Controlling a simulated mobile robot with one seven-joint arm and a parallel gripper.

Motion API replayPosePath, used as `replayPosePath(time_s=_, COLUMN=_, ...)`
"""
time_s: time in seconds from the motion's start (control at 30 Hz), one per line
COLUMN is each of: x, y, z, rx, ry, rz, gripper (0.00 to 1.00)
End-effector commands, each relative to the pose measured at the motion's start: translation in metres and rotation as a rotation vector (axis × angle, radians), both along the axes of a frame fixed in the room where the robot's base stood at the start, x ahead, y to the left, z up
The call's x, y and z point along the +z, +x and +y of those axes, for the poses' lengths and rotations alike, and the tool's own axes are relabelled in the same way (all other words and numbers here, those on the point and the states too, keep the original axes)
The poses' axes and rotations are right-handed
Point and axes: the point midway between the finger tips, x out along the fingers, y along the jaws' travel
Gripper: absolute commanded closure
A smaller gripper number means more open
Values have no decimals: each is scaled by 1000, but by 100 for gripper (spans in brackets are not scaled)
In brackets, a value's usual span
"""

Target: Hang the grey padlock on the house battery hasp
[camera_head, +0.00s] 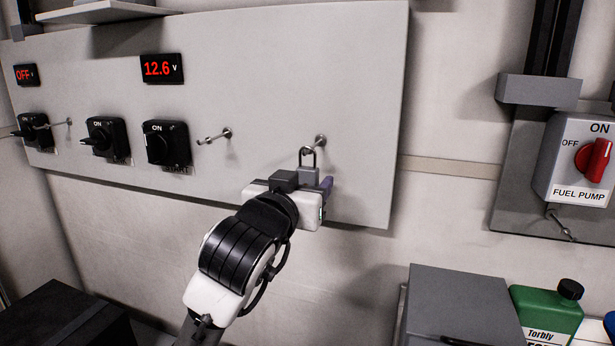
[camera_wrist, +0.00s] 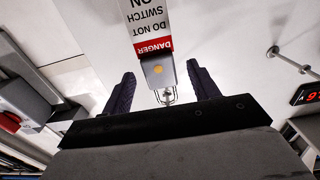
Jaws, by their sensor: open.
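The grey padlock (camera_head: 308,174) hangs by its shackle on a metal peg (camera_head: 319,142) at the right end of the light panel. In the wrist view the padlock (camera_wrist: 158,69) shows between my fingers, with a white and red danger tag (camera_wrist: 152,25) attached. My gripper (camera_head: 310,187) is open around the padlock body, with a gap visible on both sides in the wrist view. Metal pegs stand beside the black rotary switches, such as one (camera_head: 214,137) right of the third switch (camera_head: 167,143). The labels are too small to tell which is the house battery hasp.
Red displays (camera_head: 162,68) sit above the switches. At right are a fuel pump box (camera_head: 580,160) with a red knob and a peg below. A grey box (camera_head: 462,305) and a green bottle (camera_head: 546,315) stand low at right. The panel's lower middle is bare.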

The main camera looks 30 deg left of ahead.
Motion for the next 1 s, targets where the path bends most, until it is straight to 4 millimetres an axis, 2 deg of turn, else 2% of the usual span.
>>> replayPosePath(time_s=0.17, x=2, y=21, z=6, rx=1, ry=0, rz=1, gripper=40)
replayPosePath(time_s=0.43, x=1, y=24, z=7, rx=0, ry=1, rz=-2, gripper=40)
replayPosePath(time_s=0.83, x=1, y=24, z=7, rx=1, ry=0, rz=-1, gripper=92)
replayPosePath(time_s=1.0, x=1, y=23, z=7, rx=1, ry=1, rz=-2, gripper=93)
